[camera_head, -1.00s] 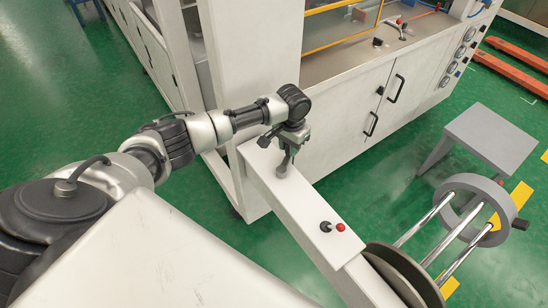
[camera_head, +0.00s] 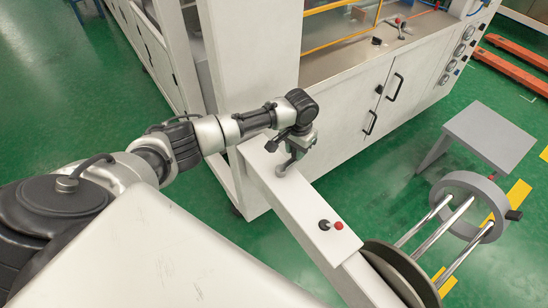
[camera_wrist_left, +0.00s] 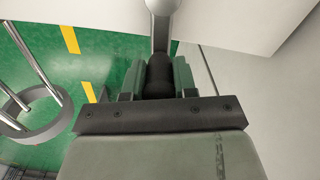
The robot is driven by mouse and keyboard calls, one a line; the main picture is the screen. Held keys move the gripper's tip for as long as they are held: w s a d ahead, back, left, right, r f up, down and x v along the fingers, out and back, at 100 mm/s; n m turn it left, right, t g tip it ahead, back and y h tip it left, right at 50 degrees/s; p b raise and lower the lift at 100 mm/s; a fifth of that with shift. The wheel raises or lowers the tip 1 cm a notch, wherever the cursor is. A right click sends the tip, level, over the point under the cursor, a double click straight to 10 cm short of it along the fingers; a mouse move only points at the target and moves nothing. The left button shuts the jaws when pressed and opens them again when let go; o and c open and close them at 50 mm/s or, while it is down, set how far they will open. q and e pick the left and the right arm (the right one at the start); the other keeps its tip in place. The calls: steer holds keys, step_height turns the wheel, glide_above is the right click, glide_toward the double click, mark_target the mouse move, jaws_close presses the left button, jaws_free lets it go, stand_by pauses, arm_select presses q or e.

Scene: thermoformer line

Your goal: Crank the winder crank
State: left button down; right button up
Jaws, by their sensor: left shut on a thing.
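The winder crank shows as a small grey arm (camera_head: 287,167) on top of the white beam (camera_head: 292,200), near the beam's far end. My left gripper (camera_head: 298,146) is over the crank, with my arm reaching in from the left. In the left wrist view the left gripper (camera_wrist_left: 157,80) is shut around the dark crank handle (camera_wrist_left: 158,74), one finger on each side. The grey crank arm (camera_wrist_left: 163,25) runs from the handle toward the top of that view. The handle is largely hidden by my gripper in the head view. My right gripper is not in view.
A red-tipped knob (camera_head: 338,226) and a dark lever (camera_head: 324,225) stand on the beam. A winding reel with metal rods (camera_head: 424,220) is at the lower right. A grey table (camera_head: 490,138) stands beyond it. The white machine cabinet (camera_head: 350,110) stands close behind the beam.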

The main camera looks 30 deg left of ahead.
arm_select(q)
steer(key=shift+s+d+f+p, duration=0.15)
steer(key=shift+s+d+p, duration=0.45)
steer(key=shift+d+p, duration=0.25)
steer(key=shift+s+d+p, duration=0.45)
steer(key=shift+s+p, duration=0.1)
steer(key=shift+p, duration=0.5)
steer(key=shift+s+d, duration=0.15)
steer(key=shift+s, duration=0.1)
